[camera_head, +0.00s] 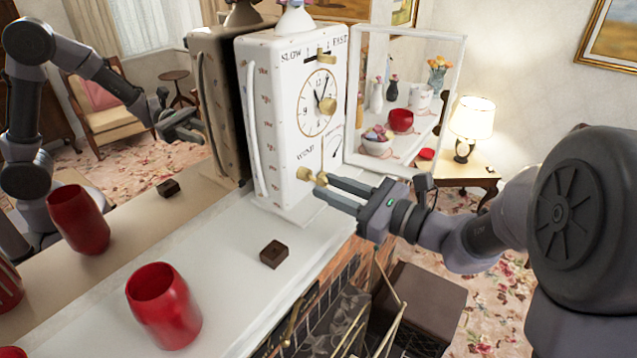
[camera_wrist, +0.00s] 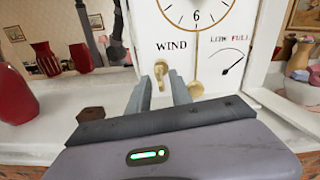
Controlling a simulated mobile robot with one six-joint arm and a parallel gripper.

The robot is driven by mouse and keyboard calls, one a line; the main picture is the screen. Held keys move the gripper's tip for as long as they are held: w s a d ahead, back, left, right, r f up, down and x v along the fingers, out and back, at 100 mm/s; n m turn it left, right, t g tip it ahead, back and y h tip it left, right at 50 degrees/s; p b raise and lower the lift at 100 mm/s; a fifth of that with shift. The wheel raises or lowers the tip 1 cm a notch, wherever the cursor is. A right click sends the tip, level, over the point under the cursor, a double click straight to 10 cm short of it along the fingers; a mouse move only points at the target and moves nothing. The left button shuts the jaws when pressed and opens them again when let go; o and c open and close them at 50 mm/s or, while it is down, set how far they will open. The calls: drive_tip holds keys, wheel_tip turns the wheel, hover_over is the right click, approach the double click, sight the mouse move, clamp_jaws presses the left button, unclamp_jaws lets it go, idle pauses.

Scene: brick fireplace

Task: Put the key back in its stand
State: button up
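The brass key (camera_head: 309,177) sticks out of the lower front of the white clock (camera_head: 290,115), below the word WIND. It also shows in the wrist view (camera_wrist: 160,69), just beyond the fingertips. My gripper (camera_head: 325,187) is in front of the key, fingers apart and pointing at the clock face. In the wrist view the two fingers (camera_wrist: 160,92) stand either side of the key's line, with a gap between them. The stand appears to be the small dark square block (camera_head: 273,254) on the white mantel, in front of the clock; it also shows at left in the wrist view (camera_wrist: 90,114).
A red vase (camera_head: 164,308) stands on the mantel (camera_head: 225,265) at the front left. The clock's glass door (camera_head: 408,90) hangs open on the right. A mirror behind the mantel reflects the clock, block, vase and arm. Bare mantel surrounds the block; the mantel edge drops to the fireplace.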

clamp_jaws()
drive_tip(key=shift+d+f, duration=0.1)
drive_tip(key=shift+b+v, duration=0.35)
drive_tip(key=shift+v, duration=0.75)
drive_tip(key=shift+s+d, duration=0.25)
drive_tip(key=shift+d, duration=0.05)
drive_tip(key=shift+s+d, duration=0.25)
drive_tip(key=shift+d, duration=0.15)
